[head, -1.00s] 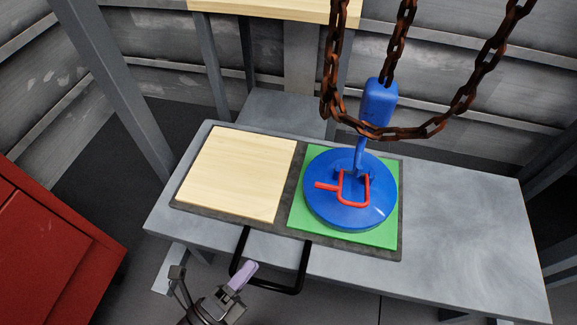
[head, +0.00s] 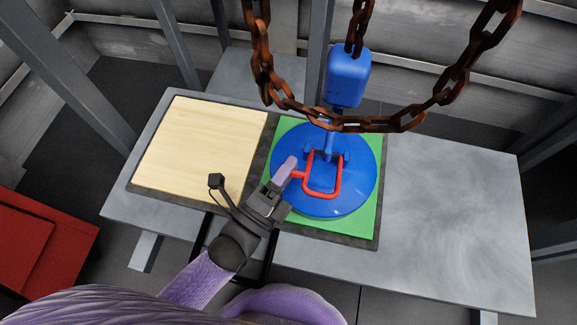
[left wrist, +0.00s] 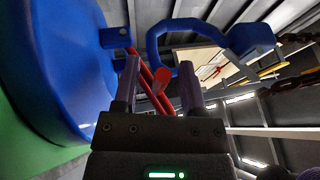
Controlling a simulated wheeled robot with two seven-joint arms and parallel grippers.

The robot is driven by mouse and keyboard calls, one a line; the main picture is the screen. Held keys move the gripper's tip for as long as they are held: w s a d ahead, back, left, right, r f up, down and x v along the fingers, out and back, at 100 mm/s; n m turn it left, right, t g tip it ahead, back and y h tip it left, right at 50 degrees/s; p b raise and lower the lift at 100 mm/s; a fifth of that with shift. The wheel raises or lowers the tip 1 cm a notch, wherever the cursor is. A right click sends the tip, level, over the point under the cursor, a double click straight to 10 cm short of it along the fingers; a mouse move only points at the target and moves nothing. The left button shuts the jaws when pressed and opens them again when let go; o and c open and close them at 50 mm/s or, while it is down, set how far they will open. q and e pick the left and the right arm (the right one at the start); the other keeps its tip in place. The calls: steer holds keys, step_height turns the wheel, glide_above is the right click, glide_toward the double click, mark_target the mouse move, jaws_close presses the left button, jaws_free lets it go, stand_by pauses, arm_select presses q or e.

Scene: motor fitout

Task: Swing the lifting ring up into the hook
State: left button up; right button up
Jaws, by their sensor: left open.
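The red lifting ring (head: 338,178) lies low on the blue round disc (head: 345,203). Its side handle points left. The blue hook (head: 329,146) hangs just above and behind the ring, under a blue block (head: 347,78); ring and hook look apart. My left gripper (head: 290,169) is at the handle's left end. In the left wrist view, the red handle (left wrist: 160,88) shows between the two open fingers (left wrist: 159,80), with the blue hook (left wrist: 152,45) beyond. I cannot tell whether a finger touches the handle. My right gripper is not in view.
The disc sits on a green square (head: 368,225) beside a pale wooden panel (head: 200,150) on a grey table (head: 450,220). Rusty chains (head: 265,75) loop down in front of the hook block. A red cabinet (head: 40,240) stands at left.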

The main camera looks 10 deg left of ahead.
arm_select(q)
jaws_close()
stand_by(1.4)
